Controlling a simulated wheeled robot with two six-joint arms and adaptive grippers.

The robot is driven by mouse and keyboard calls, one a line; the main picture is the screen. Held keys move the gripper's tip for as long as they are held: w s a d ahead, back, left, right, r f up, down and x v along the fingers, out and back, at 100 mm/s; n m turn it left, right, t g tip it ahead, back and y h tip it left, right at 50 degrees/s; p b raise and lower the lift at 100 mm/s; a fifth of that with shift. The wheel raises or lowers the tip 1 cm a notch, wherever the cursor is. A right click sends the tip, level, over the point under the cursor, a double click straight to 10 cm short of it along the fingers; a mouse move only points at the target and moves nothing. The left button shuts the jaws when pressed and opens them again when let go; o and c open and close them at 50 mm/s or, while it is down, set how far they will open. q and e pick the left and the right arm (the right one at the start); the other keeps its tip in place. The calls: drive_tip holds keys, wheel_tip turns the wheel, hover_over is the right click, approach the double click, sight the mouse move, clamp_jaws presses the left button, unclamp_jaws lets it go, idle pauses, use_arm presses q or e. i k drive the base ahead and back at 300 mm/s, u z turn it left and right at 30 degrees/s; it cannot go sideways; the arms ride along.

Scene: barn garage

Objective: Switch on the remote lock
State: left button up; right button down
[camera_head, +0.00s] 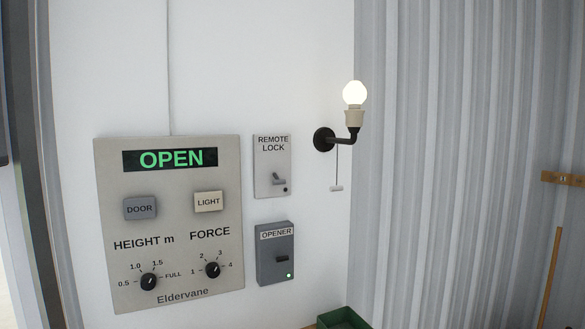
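The remote lock (272,165) is a small light grey wall plate labelled "REMOTE LOCK", right of the large control panel. Its toggle lever (279,179) sits in the lower middle of the plate and looks tilted; its exact position is hard to tell at this size. A small dark indicator (285,189) at the plate's lower right shows no light. Neither of my grippers is in view.
The control panel (225,275) reads "OPEN" and has DOOR and LIGHT buttons and two knobs. Below the lock is a grey opener box (275,268) with a green light. A lit wall lamp (354,93) with a pull cord is right. A green container (342,319) stands below.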

sight(277, 181)
drive_tip(key=k, duration=0.6)
drive_tip(key=u, duration=0.5)
drive_tip(key=i, duration=1)
drive_tip(key=u, duration=0.25)
